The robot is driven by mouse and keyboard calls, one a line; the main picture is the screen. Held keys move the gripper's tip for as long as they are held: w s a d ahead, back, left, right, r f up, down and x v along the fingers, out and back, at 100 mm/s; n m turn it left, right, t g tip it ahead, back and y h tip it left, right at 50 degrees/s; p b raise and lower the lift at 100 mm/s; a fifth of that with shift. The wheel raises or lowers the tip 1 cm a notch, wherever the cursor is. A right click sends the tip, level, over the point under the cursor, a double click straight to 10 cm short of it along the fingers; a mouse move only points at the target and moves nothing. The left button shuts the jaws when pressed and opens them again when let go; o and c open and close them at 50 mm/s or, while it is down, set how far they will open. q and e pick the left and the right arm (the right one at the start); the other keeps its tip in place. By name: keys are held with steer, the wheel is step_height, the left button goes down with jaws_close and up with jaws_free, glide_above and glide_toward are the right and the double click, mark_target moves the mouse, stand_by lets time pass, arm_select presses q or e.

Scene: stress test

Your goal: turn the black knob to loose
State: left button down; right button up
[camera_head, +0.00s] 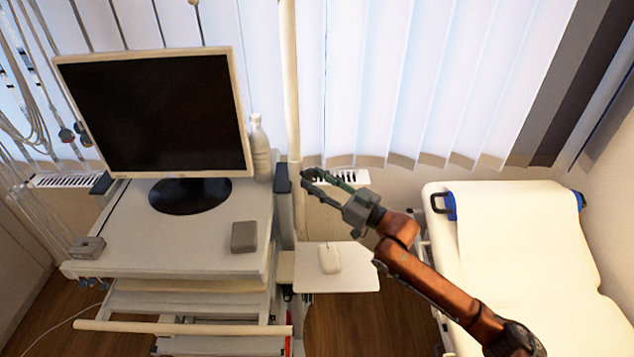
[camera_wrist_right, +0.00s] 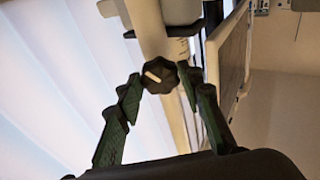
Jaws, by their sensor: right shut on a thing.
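The black knob (camera_wrist_right: 159,76) has a lobed rim and a pale pointer line across its face. In the right wrist view it sits between the green-black fingertips of my right gripper (camera_wrist_right: 158,88), which is shut on it. The knob is on the cream upright pole (camera_head: 293,80) beside the cart. My left gripper is not in view.
A monitor (camera_head: 150,110), a bottle (camera_head: 260,150) and a grey box (camera_head: 244,237) stand on the cart to the left. A white mouse (camera_head: 330,258) lies on a small shelf (camera_head: 355,275) below my right gripper. A cream treatment bed (camera_head: 530,260) stands at the right.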

steer(key=o, duration=1.1)
steer(key=v, duration=1.2)
